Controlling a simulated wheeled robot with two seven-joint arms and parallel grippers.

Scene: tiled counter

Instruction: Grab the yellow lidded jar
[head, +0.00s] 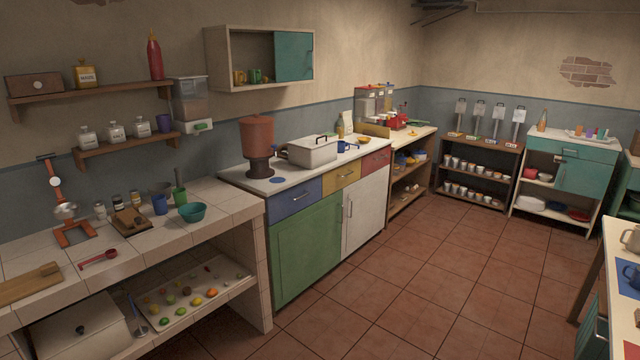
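A yellow jar (86,76) with a pale label and a narrow top stands upright on the upper wall shelf (110,88) at the upper left. A brown box (34,86) is to its left and a tall red bottle (155,55) is to its right, both apart from it. The jar is small in view, so the details of its lid are hard to tell. Neither of my grippers is in view, and nothing visible touches the jar.
Below, a lower shelf (128,144) holds white jars and a purple cup. The tiled counter (225,218) beneath carries a red stand (73,236), a teal bowl (192,212) and a red scoop (98,259). The tiled floor (430,275) is open in the middle.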

